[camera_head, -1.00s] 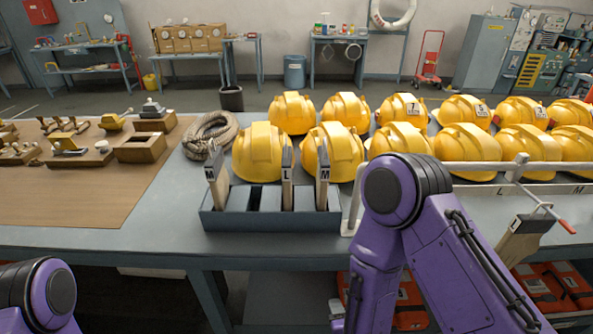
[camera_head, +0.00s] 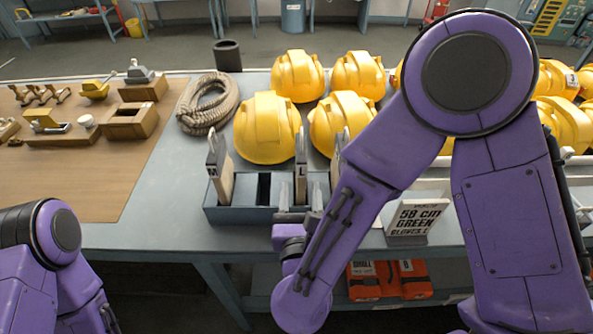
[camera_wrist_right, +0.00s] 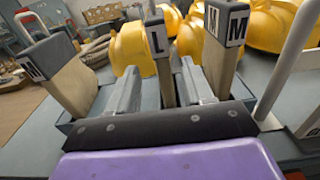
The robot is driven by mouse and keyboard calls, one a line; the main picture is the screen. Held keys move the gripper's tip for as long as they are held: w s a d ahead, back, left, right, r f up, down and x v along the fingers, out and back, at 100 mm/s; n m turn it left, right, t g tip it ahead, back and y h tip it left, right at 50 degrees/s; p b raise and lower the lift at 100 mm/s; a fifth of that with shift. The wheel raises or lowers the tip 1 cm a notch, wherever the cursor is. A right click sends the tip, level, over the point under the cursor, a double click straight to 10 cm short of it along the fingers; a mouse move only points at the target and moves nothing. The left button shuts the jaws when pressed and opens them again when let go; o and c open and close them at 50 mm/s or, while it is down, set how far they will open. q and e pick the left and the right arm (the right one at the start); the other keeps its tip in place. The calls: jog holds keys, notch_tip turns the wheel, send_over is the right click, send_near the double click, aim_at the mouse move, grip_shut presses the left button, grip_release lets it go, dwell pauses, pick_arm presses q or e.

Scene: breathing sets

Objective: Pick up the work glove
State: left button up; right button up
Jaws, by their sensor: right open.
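Tan work gloves with dark, labelled cuffs stand upright in a slotted grey-blue box (camera_head: 240,214). In the head view, a glove marked M (camera_head: 221,175) stands at the left and the glove marked L (camera_head: 301,172) farther right. My right gripper (camera_head: 298,215) is low at the box's front edge. In the right wrist view, its open grey fingers (camera_wrist_right: 160,75) stand on either side of the L glove (camera_wrist_right: 164,78), apart from each other. Another M glove (camera_wrist_right: 223,48) is just right of the right finger. My left gripper is out of view; only its arm shows.
Yellow helmets (camera_head: 267,128) stand in rows behind the box. A rope coil (camera_head: 208,103) lies behind left. A sign reading 58 cm green gloves L (camera_head: 413,219) stands right of the box, and red packs (camera_head: 385,279) lie below. My right arm hides much of the right side.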

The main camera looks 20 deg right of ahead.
aim_at(301, 180)
pick_arm(q)
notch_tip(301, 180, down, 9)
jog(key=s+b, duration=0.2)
jog(key=b, duration=0.5)
pick_arm(e)
jog(key=shift+d+f, duration=0.25)
jog(key=shift+f, duration=0.05)
jog(key=w, duration=0.1)
jog(key=w+p, duration=0.2)
jog(key=shift+w+d+r, duration=0.2)
jog(key=shift+d+r, duration=0.15)
jog(key=shift+r, duration=0.05)
jog(key=p+x, duration=0.3)
jog(key=shift+d+r, duration=0.15)
jog(key=shift+r, duration=0.2)
jog(key=shift+w+d+f, duration=0.1)
jog(key=shift+w+f, duration=0.1)
jog(key=shift+w, duration=0.35)
jog(key=shift+w+d+f, duration=0.15)
jog(key=shift+w+f, duration=0.1)
jog(key=shift+w, duration=0.25)
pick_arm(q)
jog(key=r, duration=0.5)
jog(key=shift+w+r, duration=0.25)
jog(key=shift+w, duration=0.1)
pick_arm(e)
jog(key=shift+s+r, duration=0.1)
grip_shut()
